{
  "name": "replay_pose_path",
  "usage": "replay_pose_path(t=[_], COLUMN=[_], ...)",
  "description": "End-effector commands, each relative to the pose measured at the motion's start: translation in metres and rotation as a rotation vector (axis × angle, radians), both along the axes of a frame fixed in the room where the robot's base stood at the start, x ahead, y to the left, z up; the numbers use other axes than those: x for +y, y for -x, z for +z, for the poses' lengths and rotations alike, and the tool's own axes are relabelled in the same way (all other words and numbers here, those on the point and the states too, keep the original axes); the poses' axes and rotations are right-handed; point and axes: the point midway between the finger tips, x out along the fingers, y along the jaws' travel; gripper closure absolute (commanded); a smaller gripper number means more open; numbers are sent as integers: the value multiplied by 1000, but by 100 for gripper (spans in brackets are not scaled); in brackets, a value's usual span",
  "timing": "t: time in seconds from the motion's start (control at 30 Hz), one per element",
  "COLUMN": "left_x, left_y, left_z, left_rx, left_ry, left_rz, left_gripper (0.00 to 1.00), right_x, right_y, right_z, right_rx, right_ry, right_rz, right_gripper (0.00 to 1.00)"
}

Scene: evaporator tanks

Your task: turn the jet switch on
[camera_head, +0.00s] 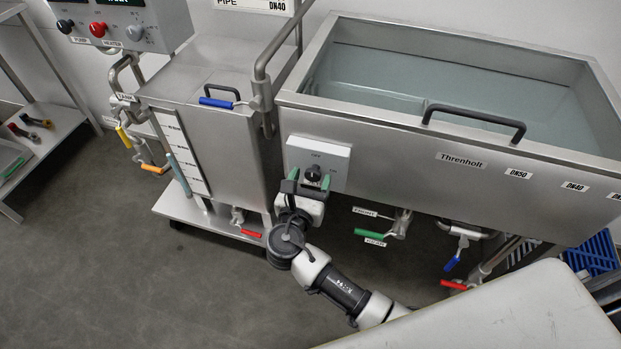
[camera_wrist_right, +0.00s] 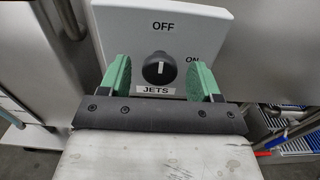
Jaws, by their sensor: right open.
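The jet switch (camera_wrist_right: 159,69) is a black round knob on a white box, with "OFF" above it, "ON" to its right and "JETS" below. Its white pointer mark stands upright toward "OFF". In the head view the switch (camera_head: 313,173) sits on the front of the large steel tank (camera_head: 400,150). My right gripper (camera_head: 309,184) is in front of the box. In the right wrist view the green fingers of the gripper (camera_wrist_right: 165,82) are open, one on each side of the knob with gaps between. Contact with the knob does not show. My left gripper is not in view.
A smaller steel tank (camera_head: 222,135) with a blue-handled valve stands to the left. Valves with green (camera_head: 370,234), blue (camera_head: 452,264) and red (camera_head: 454,285) handles hang below the large tank. A pale surface (camera_head: 500,310) fills the lower right. Floor at lower left is clear.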

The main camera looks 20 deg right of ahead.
Motion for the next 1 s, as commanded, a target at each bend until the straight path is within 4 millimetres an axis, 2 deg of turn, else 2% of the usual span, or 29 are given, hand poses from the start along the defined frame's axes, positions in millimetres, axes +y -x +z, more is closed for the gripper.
replay_pose_path(t=[0.3,0.6,1.0], left_x=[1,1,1], left_y=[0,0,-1], left_z=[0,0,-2], left_rx=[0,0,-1], left_ry=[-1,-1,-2], left_rz=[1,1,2], left_gripper=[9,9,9], right_x=[-2,-2,-2], right_y=[-2,-2,-2], right_z=[0,0,-1], right_rx=[0,0,-43], right_ry=[0,0,-66], right_rz=[0,0,-1], right_gripper=[37,83,84])
